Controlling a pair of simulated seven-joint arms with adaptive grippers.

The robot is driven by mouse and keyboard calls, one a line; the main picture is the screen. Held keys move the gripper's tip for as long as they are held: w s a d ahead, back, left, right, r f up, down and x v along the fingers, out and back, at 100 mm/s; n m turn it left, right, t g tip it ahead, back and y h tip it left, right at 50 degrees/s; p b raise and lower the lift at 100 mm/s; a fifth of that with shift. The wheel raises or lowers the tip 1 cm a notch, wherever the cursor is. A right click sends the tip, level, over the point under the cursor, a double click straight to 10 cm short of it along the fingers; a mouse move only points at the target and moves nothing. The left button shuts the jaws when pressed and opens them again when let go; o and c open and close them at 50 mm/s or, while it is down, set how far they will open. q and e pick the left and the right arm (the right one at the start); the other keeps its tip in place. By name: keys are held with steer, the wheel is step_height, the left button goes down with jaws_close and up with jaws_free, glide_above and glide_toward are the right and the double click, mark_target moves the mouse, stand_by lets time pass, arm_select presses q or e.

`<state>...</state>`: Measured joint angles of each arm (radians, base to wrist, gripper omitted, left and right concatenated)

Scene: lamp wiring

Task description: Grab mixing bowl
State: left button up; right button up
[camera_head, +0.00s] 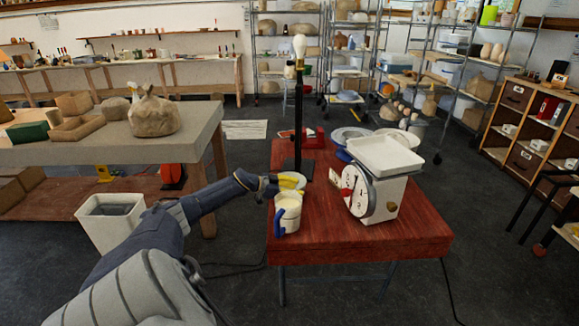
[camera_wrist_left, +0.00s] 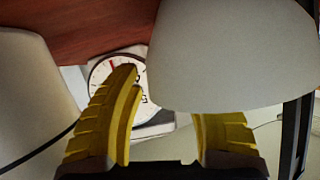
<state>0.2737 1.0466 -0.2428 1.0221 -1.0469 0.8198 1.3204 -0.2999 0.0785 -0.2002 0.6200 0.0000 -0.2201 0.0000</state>
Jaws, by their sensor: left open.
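A small white bowl (camera_head: 296,177) sits on the red table beside the lamp base, partly hidden by my left gripper. My left gripper (camera_head: 284,186), with yellow fingers, is at the bowl's near side. In the left wrist view, my left gripper (camera_wrist_left: 168,125) is open. A large pale rounded form, which looks like the bowl (camera_wrist_left: 228,50), fills the space ahead of and between its fingers. The frames do not show clearly whether the fingers touch it. My right gripper is not in view.
A white pitcher (camera_head: 288,207) with a blue handle stands just in front of the bowl. A black lamp stand (camera_head: 299,110) rises behind it. A white dial scale (camera_head: 386,188) stands to the right. The table's (camera_head: 350,245) front is clear.

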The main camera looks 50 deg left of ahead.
arm_select(q)
steer(key=shift+x, duration=1.3)
steer(key=shift+o, duration=0.2)
jaws_close()
